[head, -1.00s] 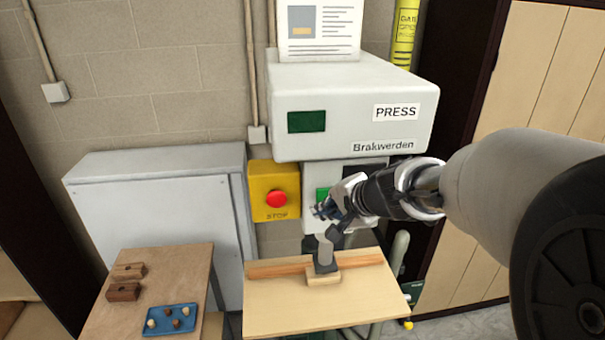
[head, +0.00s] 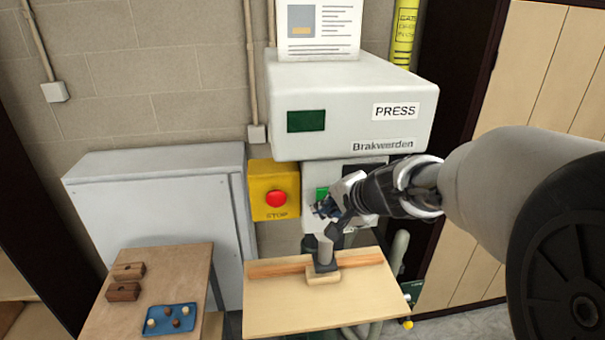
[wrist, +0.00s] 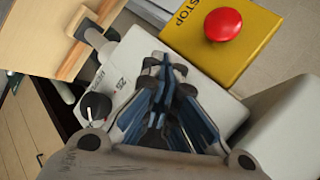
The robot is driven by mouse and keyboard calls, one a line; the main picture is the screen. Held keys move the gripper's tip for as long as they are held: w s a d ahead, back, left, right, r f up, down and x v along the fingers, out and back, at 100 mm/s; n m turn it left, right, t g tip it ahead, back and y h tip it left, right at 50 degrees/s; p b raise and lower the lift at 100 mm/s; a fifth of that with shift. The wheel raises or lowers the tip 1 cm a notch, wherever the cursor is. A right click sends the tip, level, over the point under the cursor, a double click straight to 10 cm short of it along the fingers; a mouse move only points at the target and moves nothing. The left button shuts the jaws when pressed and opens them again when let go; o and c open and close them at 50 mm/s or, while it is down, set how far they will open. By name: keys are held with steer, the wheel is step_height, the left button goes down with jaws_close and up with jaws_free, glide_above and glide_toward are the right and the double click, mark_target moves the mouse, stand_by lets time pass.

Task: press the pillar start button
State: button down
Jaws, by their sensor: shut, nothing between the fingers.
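My gripper (head: 321,210) is shut and empty, in front of the pillar close to the button. In the wrist view my shut fingers (wrist: 163,70) point at the pillar's white face (wrist: 128,60), and the button is hidden behind them. I cannot tell whether the fingertips touch it.
A yellow box with a red stop button (head: 276,199) is just left of the pillar. The press head (head: 350,110) overhangs above. Below is a wooden table (head: 290,320) with a ram over a wood block. A black knob (wrist: 95,107) shows in the wrist view.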

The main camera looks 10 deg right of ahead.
steer(key=shift+w, duration=0.35)
steer(key=shift+w, duration=0.45)
stand_by(0.6)
steer(key=shift+s, duration=0.1)
stand_by(0.3)
steer(key=shift+s+b, duration=0.5)
steer(key=shift+s, duration=0.3)
steer(key=shift+s, duration=0.1)
steer(key=s+b, duration=0.1)
steer(key=s, duration=0.4)
steer(key=shift+b, duration=0.3)
